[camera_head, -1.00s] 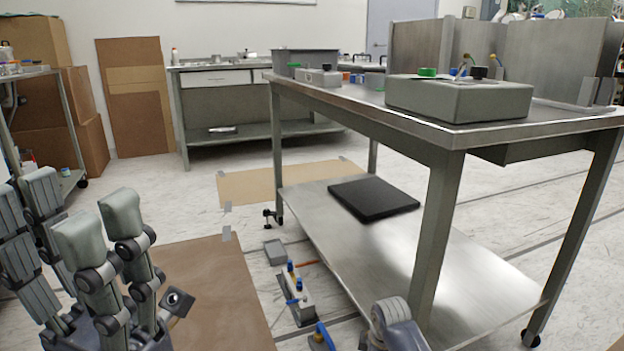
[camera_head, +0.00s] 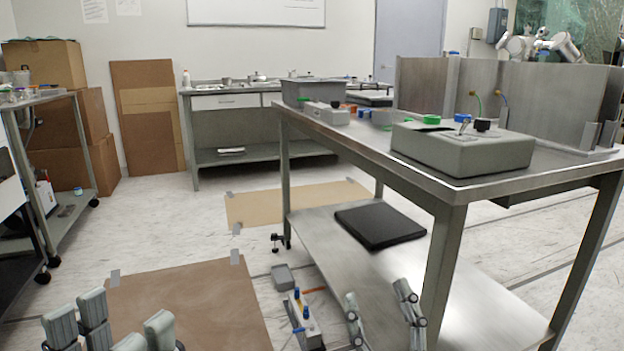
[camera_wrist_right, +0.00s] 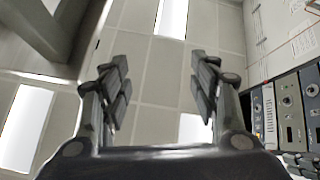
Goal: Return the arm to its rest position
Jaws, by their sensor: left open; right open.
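My left gripper (camera_head: 108,325) is at the lower left of the head view, over the brown floor mat. Its grey fingers point up and stand apart, with nothing between them. My right gripper (camera_head: 380,308) is at the bottom of the head view, in front of the metal table's lower shelf. Its two fingers point up and are spread. In the right wrist view the right gripper (camera_wrist_right: 160,80) is open and empty, with ceiling panels and lights beyond it. Both palms are cut off or hidden in the head view.
A metal table (camera_head: 470,187) with a grey box (camera_head: 462,150) on top fills the right side. A black pad (camera_head: 380,227) lies on its lower shelf. A cart (camera_head: 62,215) stands at the left. Brown mats (camera_head: 190,300) cover part of the floor. A device (camera_head: 306,322) stands near my right gripper.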

